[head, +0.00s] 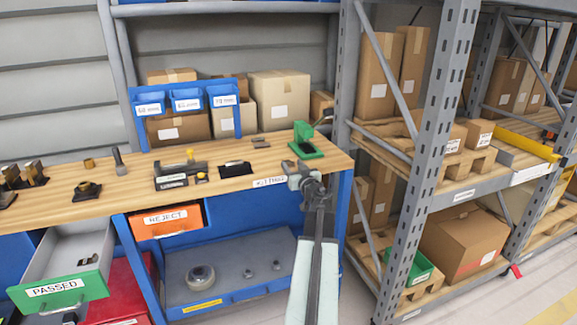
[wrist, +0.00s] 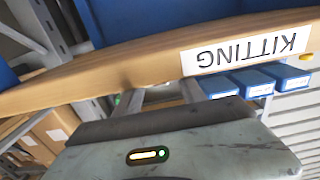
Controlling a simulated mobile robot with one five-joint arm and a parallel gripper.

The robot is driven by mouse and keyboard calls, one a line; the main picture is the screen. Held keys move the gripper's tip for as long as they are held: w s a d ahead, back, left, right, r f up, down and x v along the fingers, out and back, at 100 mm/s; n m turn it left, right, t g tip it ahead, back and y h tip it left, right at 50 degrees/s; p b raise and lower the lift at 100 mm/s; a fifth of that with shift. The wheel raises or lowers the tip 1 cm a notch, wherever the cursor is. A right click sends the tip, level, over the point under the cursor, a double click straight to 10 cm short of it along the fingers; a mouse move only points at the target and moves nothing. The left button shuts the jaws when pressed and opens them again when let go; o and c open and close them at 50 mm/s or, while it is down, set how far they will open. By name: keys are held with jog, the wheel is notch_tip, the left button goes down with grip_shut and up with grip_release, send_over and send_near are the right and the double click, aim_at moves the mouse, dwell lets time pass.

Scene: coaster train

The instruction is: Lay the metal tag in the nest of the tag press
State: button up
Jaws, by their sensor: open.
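A green press-like device (head: 305,150) stands on the right end of the wooden workbench (head: 135,186). It looks like the tag press, but its nest is too small to make out. I cannot pick out the metal tag with certainty; small dark pieces (head: 88,261) lie in the open drawer marked PASSED (head: 55,288). My gripper (head: 296,178) is at the bench's front edge, in front of the green device. In the wrist view my gripper (wrist: 160,93) is open, with nothing seen between its fingers, facing the bench edge by the KITTING label (wrist: 245,52).
A black block (head: 235,169) and a grey-and-yellow fixture (head: 181,172) stand left of the green device. Blue bins (head: 187,101) hang on a rack behind. A grey shelf upright (head: 440,130) rises to the right.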

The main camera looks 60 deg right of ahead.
grip_shut()
notch_tip(320, 180, up, 10)
jog(key=p, duration=1)
